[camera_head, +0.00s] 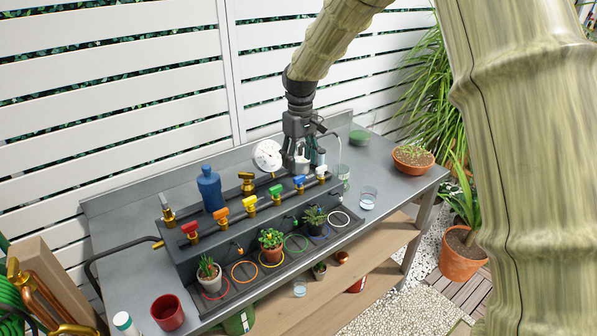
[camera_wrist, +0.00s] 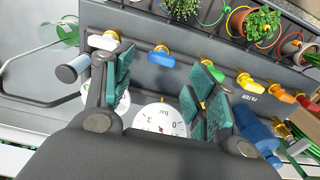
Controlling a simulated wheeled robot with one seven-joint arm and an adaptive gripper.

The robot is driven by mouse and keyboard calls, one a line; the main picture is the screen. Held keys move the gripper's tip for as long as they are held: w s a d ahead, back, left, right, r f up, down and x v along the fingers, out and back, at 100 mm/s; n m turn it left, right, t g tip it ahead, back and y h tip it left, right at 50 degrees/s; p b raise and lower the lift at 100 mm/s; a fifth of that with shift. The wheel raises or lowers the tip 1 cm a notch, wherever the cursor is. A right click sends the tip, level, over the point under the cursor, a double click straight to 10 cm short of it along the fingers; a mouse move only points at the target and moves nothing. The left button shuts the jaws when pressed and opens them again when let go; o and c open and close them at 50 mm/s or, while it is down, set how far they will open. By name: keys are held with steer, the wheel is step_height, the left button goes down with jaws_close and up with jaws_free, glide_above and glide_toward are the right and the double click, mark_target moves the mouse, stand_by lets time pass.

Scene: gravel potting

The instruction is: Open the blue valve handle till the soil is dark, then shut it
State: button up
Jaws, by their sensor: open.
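The blue valve handle (camera_head: 299,182) is in the row of coloured valves on the dark manifold box, between the green and white handles. In the wrist view the blue handle (camera_wrist: 161,56) shows ahead of the gap between my fingers, not touched. My gripper (camera_head: 302,164) is open and empty, above and behind the valve row; its spread fingers also show in the wrist view (camera_wrist: 163,75). A leafy potted plant (camera_head: 315,217) stands in the blue ring (camera_head: 325,232) below. Its leaves hide most of the soil, so I cannot tell its shade.
Neighbouring handles are green (camera_head: 277,191) and white (camera_head: 321,172). A white dial gauge (camera_head: 267,155), a blue bottle (camera_head: 209,188) and a brass valve (camera_head: 247,182) stand behind the row. Other potted plants stand in the front tray.

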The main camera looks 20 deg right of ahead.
mark_target(299, 176)
steer(key=shift+a+f+p, duration=0.1)
steer(key=shift+f+p, duration=0.25)
steer(key=shift+f, duration=2.2)
steer(key=shift+s, duration=0.1)
steer(key=c, duration=1)
